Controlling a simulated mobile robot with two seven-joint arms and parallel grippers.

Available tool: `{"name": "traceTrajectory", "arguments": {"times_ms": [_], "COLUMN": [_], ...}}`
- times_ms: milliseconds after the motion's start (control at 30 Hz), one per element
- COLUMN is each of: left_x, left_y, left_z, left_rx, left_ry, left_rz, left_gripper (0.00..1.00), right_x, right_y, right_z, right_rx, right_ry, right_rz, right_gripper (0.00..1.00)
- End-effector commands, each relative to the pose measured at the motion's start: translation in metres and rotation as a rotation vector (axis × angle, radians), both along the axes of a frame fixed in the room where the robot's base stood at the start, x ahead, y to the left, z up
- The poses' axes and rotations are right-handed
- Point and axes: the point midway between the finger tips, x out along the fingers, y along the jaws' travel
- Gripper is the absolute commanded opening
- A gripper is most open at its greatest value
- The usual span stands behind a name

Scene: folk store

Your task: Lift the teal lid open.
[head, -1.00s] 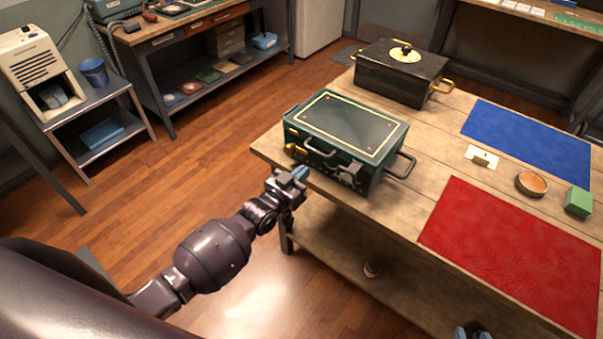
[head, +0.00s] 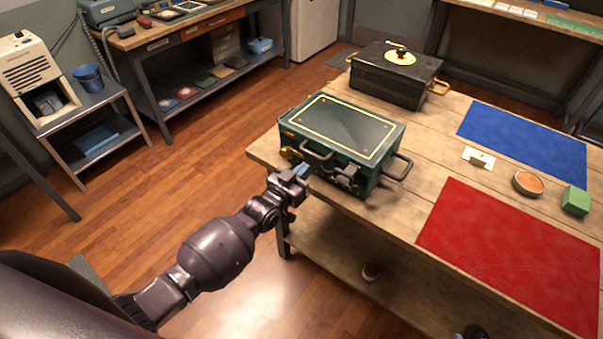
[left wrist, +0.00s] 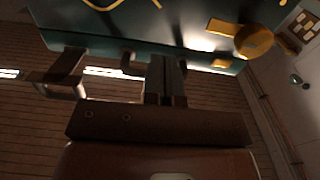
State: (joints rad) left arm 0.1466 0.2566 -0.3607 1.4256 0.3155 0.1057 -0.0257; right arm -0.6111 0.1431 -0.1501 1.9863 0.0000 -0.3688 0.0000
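The teal box (head: 372,180) stands on the near left corner of the wooden table, and its teal lid (head: 340,126) with gold trim lies closed. A dark handle (head: 316,155), a grey latch (head: 347,179) and a brass knob (head: 290,153) are on its front. My left gripper (head: 300,172) is just in front of the box, below the front handle. In the left wrist view its fingers (left wrist: 166,75) are close together with nothing visible between them, and the teal box front (left wrist: 110,45) is right ahead. A dark part at the bottom edge seems to be my right gripper (head: 474,332).
A black box (head: 392,82) with a gold handle stands behind the teal box. The floor at left is clear.

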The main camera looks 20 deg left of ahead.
Motion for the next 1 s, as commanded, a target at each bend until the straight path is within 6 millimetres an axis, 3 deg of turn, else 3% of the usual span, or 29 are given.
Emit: {"name": "traceTrajectory", "arguments": {"times_ms": [567, 1000], "left_x": [0.013, 0.023], "left_y": [-0.005, -0.009], "left_z": [0.0, 0.0], "left_rx": [-0.001, 0.0], "left_ry": [0.0, -0.001], "left_rz": [0.0, 0.0], "left_gripper": [0.0, 0.0], "right_x": [0.01, 0.004], "right_y": [0.002, 0.001], "right_z": [0.001, -0.008], "right_rx": [0.0, 0.0], "right_ry": [-0.022, -0.008], "right_rz": [0.007, 0.003], "right_gripper": [0.43, 0.43]}}
